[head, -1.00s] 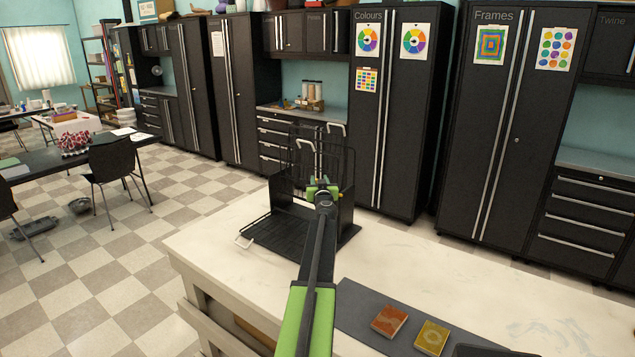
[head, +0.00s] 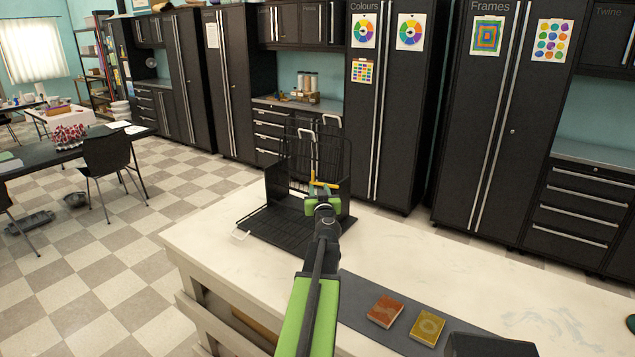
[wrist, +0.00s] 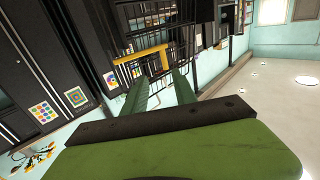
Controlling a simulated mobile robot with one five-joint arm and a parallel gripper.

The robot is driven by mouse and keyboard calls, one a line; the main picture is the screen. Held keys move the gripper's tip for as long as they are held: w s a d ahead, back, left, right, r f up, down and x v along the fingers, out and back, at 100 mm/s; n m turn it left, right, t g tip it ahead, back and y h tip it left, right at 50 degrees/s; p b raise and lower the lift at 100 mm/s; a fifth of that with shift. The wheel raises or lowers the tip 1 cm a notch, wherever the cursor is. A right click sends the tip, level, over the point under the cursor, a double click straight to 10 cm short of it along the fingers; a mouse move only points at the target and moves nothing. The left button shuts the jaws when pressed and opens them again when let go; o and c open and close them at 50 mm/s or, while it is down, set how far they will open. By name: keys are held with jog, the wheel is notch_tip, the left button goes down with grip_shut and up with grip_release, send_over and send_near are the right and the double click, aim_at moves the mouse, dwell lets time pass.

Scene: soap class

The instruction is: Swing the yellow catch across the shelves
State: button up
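A black wire rack (head: 275,185) stands on the white worktable. One shelf (head: 280,228) lies flat at its bottom, with a pale handle at the left. Upright shelves with white handles (head: 305,133) stand at the back. The yellow catch (head: 327,184) is a small bar in front of the upright shelves; in the wrist view it is a yellow T-shaped bar (wrist: 140,56). My gripper (head: 322,203) is in front of the rack, just below the catch. In the wrist view its green fingers (wrist: 161,78) are apart, with the catch at or just beyond their tips; contact is unclear.
A dark mat (head: 365,318) with an orange soap block (head: 385,311) and a yellow one (head: 427,328) lies on the worktable (head: 480,265) to the right of my arm. Dark cabinets (head: 390,120) line the wall behind. The worktable's right side is mostly clear.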

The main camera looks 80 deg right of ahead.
jog(key=v, duration=0.3)
